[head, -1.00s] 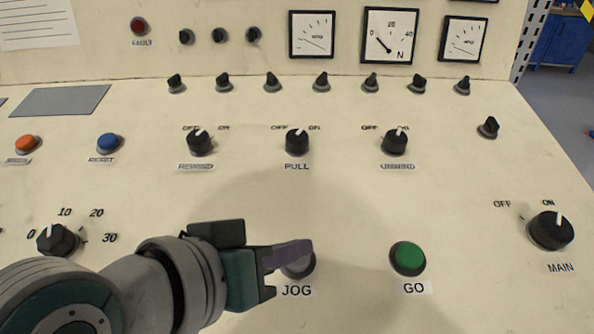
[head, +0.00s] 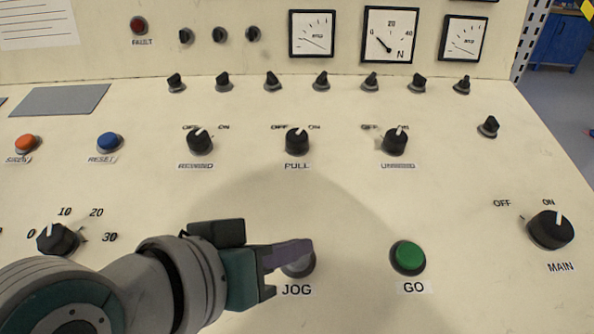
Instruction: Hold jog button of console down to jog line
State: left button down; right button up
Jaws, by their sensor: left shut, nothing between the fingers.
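The console (head: 340,210) is a cream panel with labelled knobs and buttons. The jog button (head: 300,265) is at the lower middle, above the label JOG, with a grey rim. Its top is mostly hidden by my left gripper (head: 306,247). The left gripper comes in from the left, its fingers shut and empty, with the fingertips over the jog button. I cannot tell from this view whether the tips touch it or how far it is pressed. My right gripper is not in view.
A green GO button (head: 408,257) is right of JOG, and the MAIN knob (head: 551,230) is farther right. The PULL knob (head: 297,141) stands behind. A speed knob (head: 58,239) is near my left arm. Meters (head: 389,35) are on the upright back panel.

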pick_arm(q)
jog(key=shift+w+f, duration=0.1)
jog(key=shift+f, duration=0.3)
jog(key=shift+f+b, duration=0.5)
dwell(1.9)
jog(key=shift+r+p, duration=0.9)
jog(key=shift+p, duration=0.25)
jog(key=shift+r, duration=0.15)
jog(key=r+p, duration=0.2)
jog(key=p, duration=0.1)
jog(key=s+r+p, duration=0.1)
jog(key=r+p, duration=0.1)
jog(key=p, duration=0.1)
jog(key=shift+s+r, duration=0.2)
jog(key=shift+r, duration=0.15)
